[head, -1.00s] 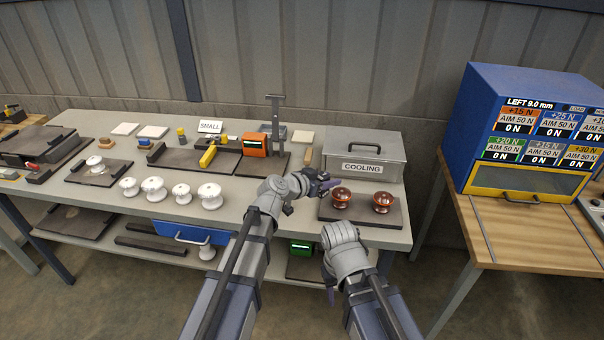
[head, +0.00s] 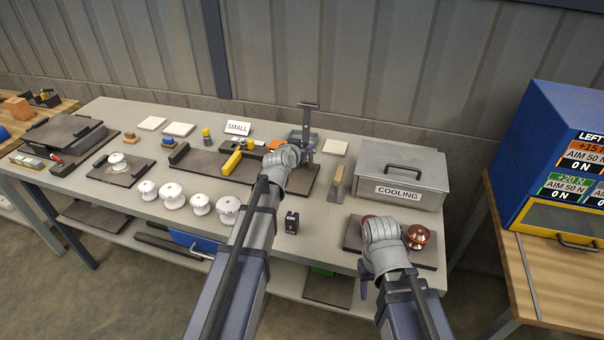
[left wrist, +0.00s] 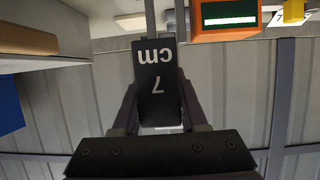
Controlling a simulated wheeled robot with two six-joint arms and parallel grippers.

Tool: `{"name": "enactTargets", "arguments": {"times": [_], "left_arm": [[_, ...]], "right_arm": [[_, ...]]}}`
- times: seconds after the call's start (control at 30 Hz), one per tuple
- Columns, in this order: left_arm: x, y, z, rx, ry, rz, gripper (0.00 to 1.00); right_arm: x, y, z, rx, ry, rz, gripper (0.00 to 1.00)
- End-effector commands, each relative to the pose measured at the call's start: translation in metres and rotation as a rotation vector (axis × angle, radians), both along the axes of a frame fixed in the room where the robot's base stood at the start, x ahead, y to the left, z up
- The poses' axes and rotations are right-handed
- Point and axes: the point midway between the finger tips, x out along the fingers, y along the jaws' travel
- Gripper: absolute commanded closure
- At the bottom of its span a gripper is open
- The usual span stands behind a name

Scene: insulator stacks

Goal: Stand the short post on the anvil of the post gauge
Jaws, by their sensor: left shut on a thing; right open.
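The post gauge (head: 308,118), a tall grey upright with an orange display unit, stands at the back of the bench. My left gripper (head: 303,144) is at the gauge, shut on a black post. In the left wrist view the held post (left wrist: 157,75) reads "7 cm" upside down between my fingers. The orange display (left wrist: 225,18) is close beside it. The anvil and the post's foot are hidden, so I cannot tell whether they touch. Another small black post (head: 291,222) stands on the bench; its marking is too small to read. My right gripper (head: 364,290) is open near the bench's front edge.
A grey COOLING box (head: 404,178) and a dark mat (head: 432,255) with brown insulators are to the right. Several white insulators (head: 200,204) line the front left. A wooden-handled tool (head: 337,182) lies right of the gauge. Bench between the black post and the mat is clear.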

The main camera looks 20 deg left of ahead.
Motion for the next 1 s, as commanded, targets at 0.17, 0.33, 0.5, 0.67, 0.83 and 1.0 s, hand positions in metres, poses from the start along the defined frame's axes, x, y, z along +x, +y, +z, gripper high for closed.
{"name": "enactTargets", "arguments": {"times": [0.17,0.33,0.5,0.67,0.83,1.0], "left_arm": [[0.002,0.012,0.002,0.0,-0.003,0.03,1.0],[0.002,0.012,-0.003,0.0,-0.003,0.03,1.0],[0.002,0.012,-0.022,0.0,-0.003,0.03,1.0],[0.002,0.012,-0.048,0.0,-0.003,0.029,1.0],[0.002,0.012,-0.064,0.0,-0.003,0.029,1.0],[0.002,0.012,-0.062,0.0,-0.003,0.029,1.0]], "right_arm": [[0.0,0.0,0.001,0.0,0.0,0.0,0.5],[0.0,0.0,-0.004,0.0,0.0,0.0,0.5],[0.0,0.0,-0.023,0.0,0.0,0.0,0.5],[0.0,0.0,-0.049,0.0,0.0,0.0,0.5],[0.0,0.0,-0.064,0.0,0.0,0.0,0.5],[0.0,0.0,-0.063,0.0,0.0,0.0,0.5]]}}
